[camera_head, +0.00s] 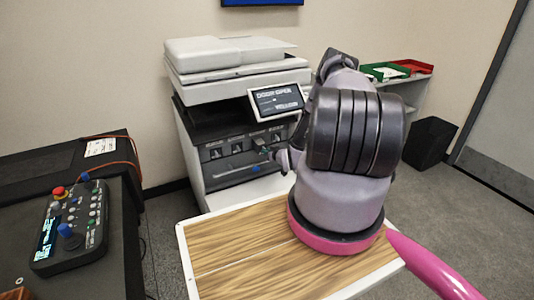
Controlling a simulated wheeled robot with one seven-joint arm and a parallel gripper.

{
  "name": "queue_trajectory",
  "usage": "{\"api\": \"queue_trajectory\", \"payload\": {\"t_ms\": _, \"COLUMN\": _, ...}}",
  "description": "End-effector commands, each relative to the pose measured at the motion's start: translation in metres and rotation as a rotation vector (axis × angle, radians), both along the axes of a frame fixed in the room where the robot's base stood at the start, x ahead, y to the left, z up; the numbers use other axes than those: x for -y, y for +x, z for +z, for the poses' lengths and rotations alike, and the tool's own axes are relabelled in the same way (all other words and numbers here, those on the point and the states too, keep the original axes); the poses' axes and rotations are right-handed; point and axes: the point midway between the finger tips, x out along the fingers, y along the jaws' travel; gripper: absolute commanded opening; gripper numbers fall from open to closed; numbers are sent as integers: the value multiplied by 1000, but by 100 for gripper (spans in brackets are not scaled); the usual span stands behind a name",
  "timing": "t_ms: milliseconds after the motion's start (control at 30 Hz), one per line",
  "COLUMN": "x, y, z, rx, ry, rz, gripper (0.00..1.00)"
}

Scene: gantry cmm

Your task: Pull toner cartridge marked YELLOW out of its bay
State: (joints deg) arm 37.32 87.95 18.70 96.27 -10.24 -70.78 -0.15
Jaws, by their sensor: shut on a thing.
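The printer (238,90) stands against the back wall with its front open, showing a row of toner cartridges (215,153) in dark bays. Their labels are too small to read, so I cannot tell by its mark which one is YELLOW. My gripper (266,151) is at the right part of this row, small in the picture and partly hidden by my arm. It is shut on a toner cartridge (259,142) there. How far that cartridge stands out of its bay is unclear.
The printer's tilted screen (276,100) reads DOOR OPEN, just above the bays. A wood-topped surface (235,250) lies in front. A control box (72,228) sits on the dark bench at left. Green (385,72) and red (412,67) trays stand on a shelf at right.

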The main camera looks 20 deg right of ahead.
Motion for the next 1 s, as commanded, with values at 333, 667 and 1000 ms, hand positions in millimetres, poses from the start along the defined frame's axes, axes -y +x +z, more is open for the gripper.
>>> {"api": "queue_trajectory", "payload": {"t_ms": 333, "x": 0, "y": 0, "z": 0, "rx": 1, "ry": 0, "rz": 0, "gripper": 47}}
{"api": "queue_trajectory", "payload": {"t_ms": 667, "x": 2, "y": -9, "z": 4, "rx": -1, "ry": 0, "rz": -2, "gripper": 47}}
{"api": "queue_trajectory", "payload": {"t_ms": 1000, "x": 4, "y": -70, "z": 28, "rx": -1, "ry": 1, "rz": -3, "gripper": 47}}
